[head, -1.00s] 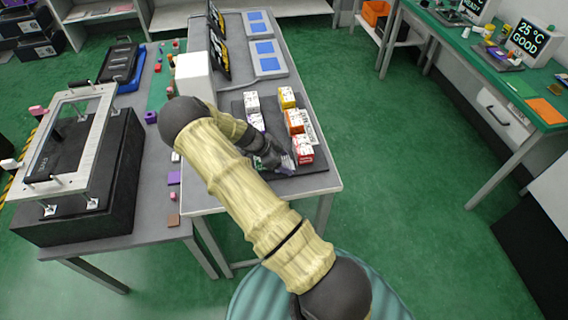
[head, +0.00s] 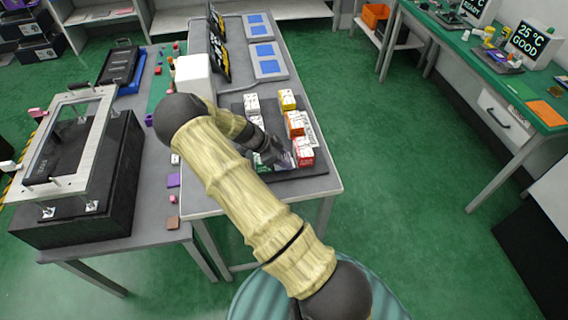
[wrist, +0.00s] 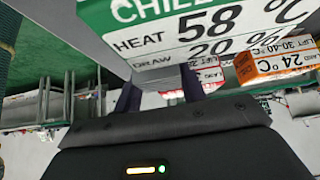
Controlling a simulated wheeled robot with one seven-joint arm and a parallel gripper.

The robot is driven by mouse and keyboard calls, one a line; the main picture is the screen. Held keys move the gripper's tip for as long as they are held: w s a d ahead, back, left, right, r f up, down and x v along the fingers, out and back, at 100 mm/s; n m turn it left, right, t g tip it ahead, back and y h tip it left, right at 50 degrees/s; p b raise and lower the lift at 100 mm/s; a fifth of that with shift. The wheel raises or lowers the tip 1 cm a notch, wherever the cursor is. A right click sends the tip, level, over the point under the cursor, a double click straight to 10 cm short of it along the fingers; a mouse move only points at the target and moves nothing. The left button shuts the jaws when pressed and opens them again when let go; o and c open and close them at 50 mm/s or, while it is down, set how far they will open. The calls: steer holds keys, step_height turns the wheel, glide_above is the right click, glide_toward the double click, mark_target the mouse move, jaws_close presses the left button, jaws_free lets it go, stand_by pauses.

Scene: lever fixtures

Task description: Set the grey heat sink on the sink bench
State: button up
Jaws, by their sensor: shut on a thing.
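My gripper (head: 282,157) is low over the dark tray on the middle table, mostly behind my own arm in the head view. In the wrist view its two dark purple fingers (wrist: 160,90) are shut on a grey-sided block with a green and white label (wrist: 200,30). The label reads "HEAT 58 °C" and "DRAW 20 %". I cannot tell whether the block touches the tray. No other grey heat sink stands out. A green-topped bench (head: 470,52) with a "25 °C GOOD" screen (head: 528,40) is at the right; I cannot tell if it is the sink bench.
White, yellow, orange and red labelled blocks stand close by on the dark tray (head: 312,180); the orange one (wrist: 270,65) shows in the wrist view. A white box (head: 193,77) stands behind. A framed fixture (head: 70,150) is at the left. Open green floor (head: 400,200) lies between the benches.

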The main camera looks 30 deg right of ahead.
mark_target(284, 158)
step_height(284, 158, up, 8)
steer(key=shift+f+b, duration=0.2)
steer(key=shift+b, duration=0.45)
steer(key=n, duration=0.1)
steer(key=a+n+t, duration=0.1)
steer(key=shift+w+a+f+n+t, duration=0.1)
steer(key=shift+w+f+n+t, duration=0.1)
steer(key=shift+w+n+t, duration=0.15)
steer(key=a+n+t, duration=0.1)
steer(key=n, duration=0.1)
steer(key=w+a+n+t, duration=0.1)
steer(key=a+n+t, duration=0.1)
steer(key=n, duration=0.1)
steer(key=w+a+n+t+y, duration=0.1)
steer(key=a+n, duration=0.1)
steer(key=shift+a+f+t, duration=0.15)
steer(key=shift+f+t, duration=0.05)
steer(key=shift+t, duration=0.05)
steer(key=a+n+t+y, duration=0.3)
steer(key=a+n+y, duration=0.1)
steer(key=a+n, duration=0.4)
steer(key=shift+s+a+r, duration=0.2)
steer(key=shift+a+r, duration=0.1)
steer(key=shift+a, duration=0.35)
steer(key=shift+w+a, duration=0.1)
